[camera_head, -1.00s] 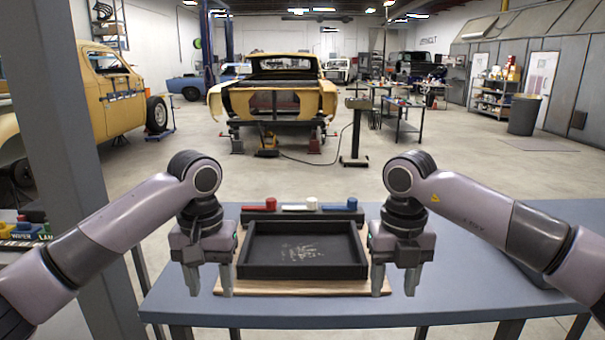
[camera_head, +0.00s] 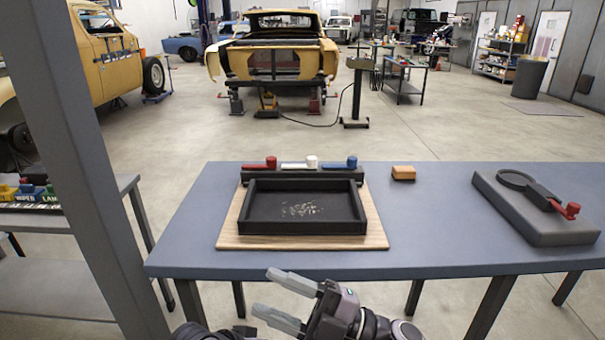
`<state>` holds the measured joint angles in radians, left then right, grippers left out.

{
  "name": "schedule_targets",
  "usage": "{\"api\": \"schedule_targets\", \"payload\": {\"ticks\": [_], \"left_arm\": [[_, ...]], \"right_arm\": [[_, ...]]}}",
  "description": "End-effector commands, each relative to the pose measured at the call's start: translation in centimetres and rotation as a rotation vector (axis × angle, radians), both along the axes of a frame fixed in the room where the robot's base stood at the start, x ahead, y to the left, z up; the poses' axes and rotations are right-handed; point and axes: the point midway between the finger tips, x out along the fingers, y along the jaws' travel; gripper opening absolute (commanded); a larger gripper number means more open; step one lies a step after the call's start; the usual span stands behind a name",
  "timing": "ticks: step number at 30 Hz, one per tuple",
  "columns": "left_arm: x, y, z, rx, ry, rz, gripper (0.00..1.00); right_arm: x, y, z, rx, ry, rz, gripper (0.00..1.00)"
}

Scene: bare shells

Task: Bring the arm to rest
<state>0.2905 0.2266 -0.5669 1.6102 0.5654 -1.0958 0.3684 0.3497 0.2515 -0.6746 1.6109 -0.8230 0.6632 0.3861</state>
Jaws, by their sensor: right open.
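My right gripper (camera_head: 268,292) is low in the head view, in front of the table's near edge. Its two grey fingers point left and are apart, with nothing between them. My left gripper's fingers are not in view; only a dark piece that may be part of my arm shows at the bottom edge.
A grey-blue table (camera_head: 430,225) carries a black tray (camera_head: 302,236) on a wooden board (camera_head: 230,238). Behind the tray is a dark rack (camera_head: 300,174) with red, white and blue handled pieces. An orange block (camera_head: 403,173) and a grey pad (camera_head: 500,205) with a magnifier-like tool (camera_head: 540,192) are to the right.

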Motion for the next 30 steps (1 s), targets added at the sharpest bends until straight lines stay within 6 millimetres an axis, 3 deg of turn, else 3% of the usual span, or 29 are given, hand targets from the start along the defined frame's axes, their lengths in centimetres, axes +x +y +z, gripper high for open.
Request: {"api": "schedule_targets", "payload": {"ticks": [5, 11, 14, 18, 21, 25, 30], "left_arm": [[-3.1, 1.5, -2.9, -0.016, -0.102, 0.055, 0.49], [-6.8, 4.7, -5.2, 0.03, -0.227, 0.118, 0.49], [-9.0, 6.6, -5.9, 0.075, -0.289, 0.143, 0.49], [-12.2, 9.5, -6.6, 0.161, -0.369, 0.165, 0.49], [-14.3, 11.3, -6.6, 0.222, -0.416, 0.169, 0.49], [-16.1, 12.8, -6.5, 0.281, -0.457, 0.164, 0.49], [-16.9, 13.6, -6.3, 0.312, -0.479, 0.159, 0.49]], "right_arm": [[1.6, -4.7, -3.4, 0.165, 0.283, -0.283, 0.49], [1.2, -11.3, -10.5, 0.246, 0.631, -0.594, 0.49], [-0.6, -14.7, -14.9, 0.252, 0.818, -0.739, 0.49], [-4.8, -19.0, -21.0, 0.229, 1.08, -0.913, 0.49], [-8.2, -21.2, -24.3, 0.199, 1.237, -1.002, 0.49], [-11.7, -23.0, -26.8, 0.164, 1.375, -1.069, 0.49], [-13.5, -23.7, -28.0, 0.146, 1.447, -1.099, 0.49]]}}
